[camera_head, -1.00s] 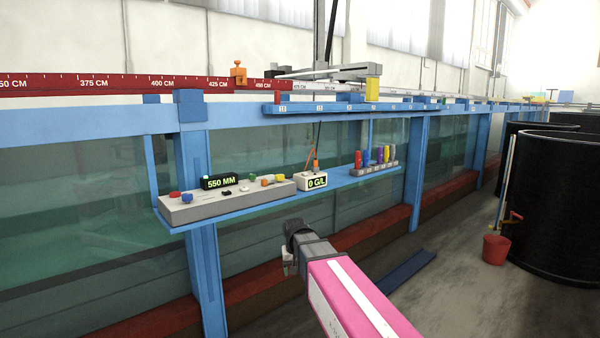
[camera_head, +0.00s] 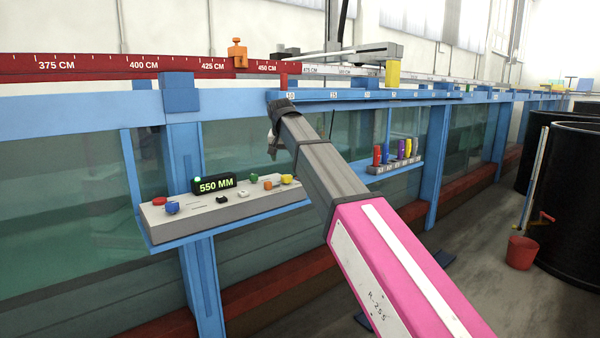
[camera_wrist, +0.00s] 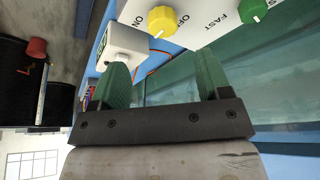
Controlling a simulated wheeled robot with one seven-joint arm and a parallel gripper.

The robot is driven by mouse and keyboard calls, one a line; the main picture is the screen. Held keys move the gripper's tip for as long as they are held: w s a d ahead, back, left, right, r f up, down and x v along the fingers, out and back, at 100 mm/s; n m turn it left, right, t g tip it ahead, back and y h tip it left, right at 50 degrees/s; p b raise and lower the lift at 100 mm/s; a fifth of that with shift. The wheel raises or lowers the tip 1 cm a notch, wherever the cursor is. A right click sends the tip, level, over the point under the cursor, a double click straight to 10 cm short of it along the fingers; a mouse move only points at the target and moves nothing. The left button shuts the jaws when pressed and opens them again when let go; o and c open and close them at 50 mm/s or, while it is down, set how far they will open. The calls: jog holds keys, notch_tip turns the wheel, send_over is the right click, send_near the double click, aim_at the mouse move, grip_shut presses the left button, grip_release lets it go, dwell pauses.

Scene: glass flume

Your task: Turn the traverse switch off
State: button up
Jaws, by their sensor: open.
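The grey control box (camera_head: 225,208) sits on the blue shelf, with several coloured knobs and a 550 MM display (camera_head: 213,185). Its yellow knob (camera_head: 287,179) is at the right end; the wrist view shows this knob (camera_wrist: 162,20) with ON and OFF lettering beside it. A green knob (camera_wrist: 252,10) marked FAST is to its right there. I cannot read which control is named traverse. My gripper (camera_head: 272,138) is above and behind the box's right end in the head picture. In the wrist view my gripper (camera_wrist: 162,60) has its green fingers apart and empty, short of the yellow knob.
A white meter box (camera_wrist: 125,42) is close to my left finger in the wrist view. A rack of coloured pieces (camera_head: 398,160) stands on the shelf to the right. The blue rail (camera_head: 360,97) runs above. A red bucket (camera_head: 521,252) stands on the floor at right.

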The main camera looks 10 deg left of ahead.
aim_at(286, 176)
jog(key=x, duration=0.5)
jog(key=w+x, duration=0.1)
jog(key=x, duration=0.4)
jog(key=shift+a+r, duration=0.15)
jog(key=shift+r, duration=0.1)
jog(key=c, duration=0.9)
